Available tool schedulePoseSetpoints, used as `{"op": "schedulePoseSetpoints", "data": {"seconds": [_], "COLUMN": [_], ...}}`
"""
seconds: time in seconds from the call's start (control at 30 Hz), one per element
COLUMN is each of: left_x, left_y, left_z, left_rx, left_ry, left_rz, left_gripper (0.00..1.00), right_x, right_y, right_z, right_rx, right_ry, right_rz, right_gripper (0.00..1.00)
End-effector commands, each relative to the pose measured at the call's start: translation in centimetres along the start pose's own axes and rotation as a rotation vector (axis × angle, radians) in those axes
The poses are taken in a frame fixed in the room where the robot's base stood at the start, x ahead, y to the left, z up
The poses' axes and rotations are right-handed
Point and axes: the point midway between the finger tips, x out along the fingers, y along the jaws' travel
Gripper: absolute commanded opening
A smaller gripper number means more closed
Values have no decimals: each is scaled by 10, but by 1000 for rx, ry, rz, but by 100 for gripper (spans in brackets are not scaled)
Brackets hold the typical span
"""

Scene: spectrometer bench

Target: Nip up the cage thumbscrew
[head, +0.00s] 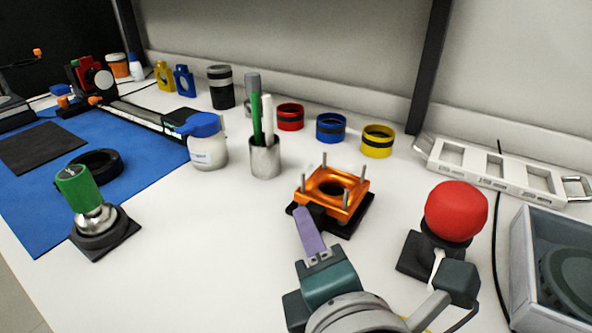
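An orange cage plate (333,193) with several upright metal rods sits on a black base (357,221) right of the middle of the bench. I cannot make out its thumbscrew; it may be hidden behind my gripper or be too small to see. My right gripper (299,213) comes in from below, with purple fingers and a teal body. Its fingertips are at the near left corner of the cage plate. I cannot tell whether they touch it, or whether the fingers are apart or shut. My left gripper is not in view.
A red ball-topped item (455,211) stands close right of the cage. A metal cup (264,160) with pens and a blue-capped jar (206,146) stand to its left. Coloured rings (331,128) lie behind. A grey bin (523,262) is at right.

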Motion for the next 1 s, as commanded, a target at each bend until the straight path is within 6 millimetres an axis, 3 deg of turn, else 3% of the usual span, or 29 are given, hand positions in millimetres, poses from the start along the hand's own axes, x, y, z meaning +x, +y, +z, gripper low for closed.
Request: {"op": "schedulePoseSetpoints", "data": {"seconds": [0.33,0.63,1.0], "left_x": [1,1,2], "left_y": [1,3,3], "left_z": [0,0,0], "left_rx": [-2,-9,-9], "left_ry": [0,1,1], "left_rz": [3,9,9], "left_gripper": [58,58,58], "right_x": [6,5,5], "right_y": [0,0,-1], "right_z": [0,0,0], "right_rx": [2,2,3], "right_ry": [0,0,0], "right_rz": [-1,-1,1], "right_gripper": [33,0,0]}}
